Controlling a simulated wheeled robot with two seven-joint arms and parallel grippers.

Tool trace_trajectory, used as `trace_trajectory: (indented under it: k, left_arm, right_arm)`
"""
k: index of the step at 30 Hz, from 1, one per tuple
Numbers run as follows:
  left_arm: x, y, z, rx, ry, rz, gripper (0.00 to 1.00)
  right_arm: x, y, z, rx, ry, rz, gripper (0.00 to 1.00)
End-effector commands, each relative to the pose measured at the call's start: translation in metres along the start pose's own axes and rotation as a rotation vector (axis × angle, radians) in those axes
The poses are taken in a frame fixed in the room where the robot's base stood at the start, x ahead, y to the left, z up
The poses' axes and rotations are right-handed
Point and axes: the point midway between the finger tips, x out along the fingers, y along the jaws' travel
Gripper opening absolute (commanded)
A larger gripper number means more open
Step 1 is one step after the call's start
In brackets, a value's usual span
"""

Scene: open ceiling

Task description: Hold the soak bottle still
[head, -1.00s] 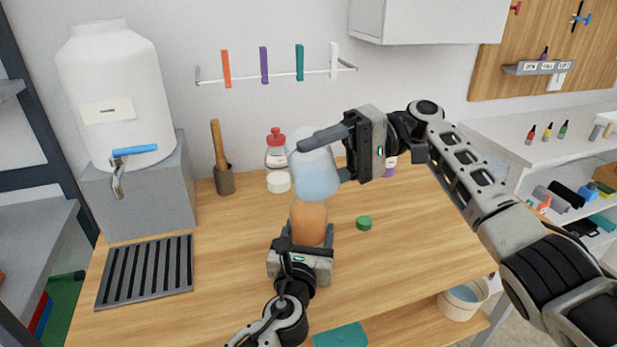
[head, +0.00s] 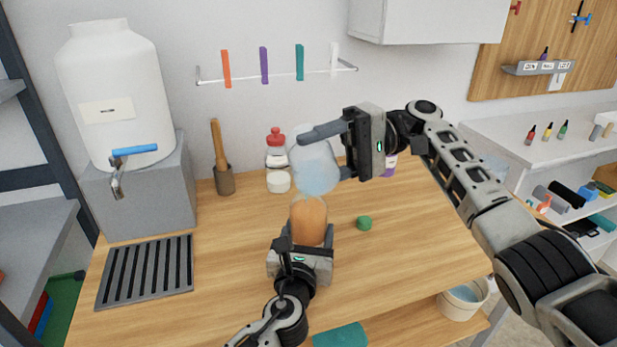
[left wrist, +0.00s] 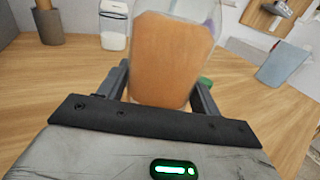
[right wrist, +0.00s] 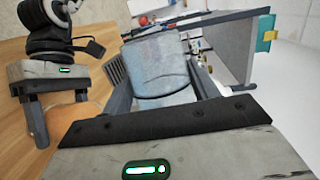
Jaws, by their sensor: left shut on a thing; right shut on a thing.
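The soak bottle (head: 309,222) is clear with orange contents and stands about upright at the middle of the table. My left gripper (head: 306,240) is shut around its lower part; the left wrist view shows the bottle (left wrist: 172,58) between both fingers. My right gripper (head: 326,155) is shut on a translucent pale-blue container (head: 316,172), held tilted just above and behind the bottle. The container also fills the space between the fingers in the right wrist view (right wrist: 157,68). The bottle's mouth is hard to make out, and I cannot tell whether liquid is flowing.
A green cap (head: 364,223) lies right of the bottle. A white tank (head: 115,90) and drain grate (head: 145,272) are left. The table's right front is clear.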

Motion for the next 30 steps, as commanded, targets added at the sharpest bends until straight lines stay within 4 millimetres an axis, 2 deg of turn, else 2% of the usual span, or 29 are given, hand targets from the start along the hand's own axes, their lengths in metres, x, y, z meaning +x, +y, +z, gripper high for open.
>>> trace_trajectory:
  k: [12, 16, 25, 30]
  left_arm:
    - [0.000, 0.000, 0.001, 0.001, -0.001, 0.000, 0.29]
    - [0.000, 0.000, 0.001, 0.001, -0.001, 0.000, 0.29]
    - [0.000, 0.000, 0.001, 0.001, -0.001, 0.000, 0.29]
    - [0.000, 0.000, 0.001, 0.001, -0.001, 0.000, 0.29]
  right_arm:
    - [-0.001, -0.002, -0.002, 0.038, -0.004, -0.016, 0.24]
    - [0.003, 0.010, 0.007, -0.161, 0.023, 0.073, 0.24]
    - [0.006, 0.015, 0.011, -0.249, 0.038, 0.106, 0.24]
    - [0.009, 0.028, 0.016, -0.449, 0.066, 0.192, 0.24]
